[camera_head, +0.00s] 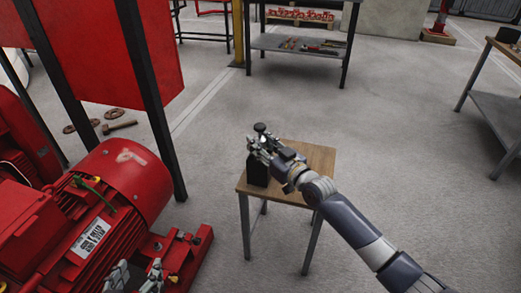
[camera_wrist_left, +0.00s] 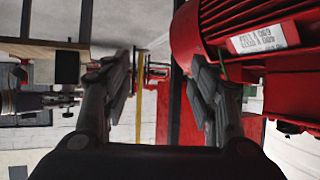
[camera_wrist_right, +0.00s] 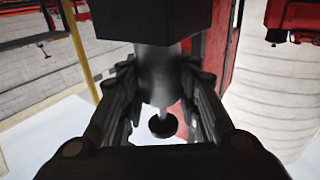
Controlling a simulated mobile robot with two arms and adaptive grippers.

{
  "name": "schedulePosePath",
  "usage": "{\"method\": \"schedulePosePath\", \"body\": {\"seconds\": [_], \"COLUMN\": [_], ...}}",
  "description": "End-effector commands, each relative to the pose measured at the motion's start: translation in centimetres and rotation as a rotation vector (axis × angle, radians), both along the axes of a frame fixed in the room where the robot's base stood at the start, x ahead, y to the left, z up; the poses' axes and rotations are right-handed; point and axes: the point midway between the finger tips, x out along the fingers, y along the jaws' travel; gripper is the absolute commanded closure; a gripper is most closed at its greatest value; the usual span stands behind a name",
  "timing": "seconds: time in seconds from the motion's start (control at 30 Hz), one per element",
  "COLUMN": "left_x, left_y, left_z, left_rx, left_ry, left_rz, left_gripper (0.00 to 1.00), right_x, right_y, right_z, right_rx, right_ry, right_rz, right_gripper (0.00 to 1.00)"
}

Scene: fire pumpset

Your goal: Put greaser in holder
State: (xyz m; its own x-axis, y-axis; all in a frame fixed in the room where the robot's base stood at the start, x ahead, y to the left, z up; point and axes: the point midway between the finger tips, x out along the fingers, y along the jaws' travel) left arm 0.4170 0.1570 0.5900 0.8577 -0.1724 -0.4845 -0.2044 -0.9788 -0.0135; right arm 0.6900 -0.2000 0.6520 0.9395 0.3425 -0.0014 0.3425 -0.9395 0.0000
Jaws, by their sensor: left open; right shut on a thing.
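The greaser (camera_wrist_right: 158,75) is a grey cylinder with a black round knob, held between the fingers of my right gripper (camera_head: 258,145). Its knob (camera_head: 260,128) points up in the head view. The holder (camera_head: 257,173) is a black block on the small wooden table, directly below the greaser; it also fills the top of the right wrist view (camera_wrist_right: 150,18). The greaser's lower end meets the holder's edge there; I cannot tell how deep it sits. My left gripper (camera_head: 137,275) is open and empty beside the red motor, at the bottom of the head view.
The small wooden table (camera_head: 312,158) has bare top on the right. A red motor (camera_head: 115,190) on a red base stands at left, next to a red panel (camera_head: 110,50). A shelf with tools (camera_head: 297,44) is at the back. Grey floor around the table is free.

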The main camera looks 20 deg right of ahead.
Motion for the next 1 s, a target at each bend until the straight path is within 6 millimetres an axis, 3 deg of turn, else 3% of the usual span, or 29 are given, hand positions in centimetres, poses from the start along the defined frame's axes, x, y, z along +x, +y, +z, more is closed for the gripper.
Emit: {"method": "schedulePosePath", "body": {"seconds": [0.27, 0.77, 0.8, 0.87, 1.0], "left_x": [1.8, 2.1, 2.2, 2.2, 2.2], "left_y": [-0.9, -1.0, -1.0, -1.0, -1.0], "left_z": [2.8, 3.5, 3.7, 3.7, 3.7], "left_rx": [-0.038, -0.046, -0.048, -0.047, -0.047], "left_ry": [-0.161, -0.197, -0.201, -0.202, -0.2], "left_rz": [-0.01, -0.012, -0.012, -0.013, -0.012], "left_gripper": [0.46, 0.46, 0.46, 0.46, 0.46], "right_x": [0.0, 0.0, 0.0, 0.0, 0.0], "right_y": [0.0, 0.0, 0.0, 0.0, 0.0], "right_z": [-1.4, -1.6, -1.8, -1.8, -1.8], "right_rx": [0.001, 0.001, -0.001, -0.001, -0.001], "right_ry": [-0.005, -0.005, 0.0, 0.0, 0.0], "right_rz": [0.0, -0.001, 0.0, 0.0, 0.0], "right_gripper": [1.0, 1.0, 0.63, 0.49, 0.49]}}
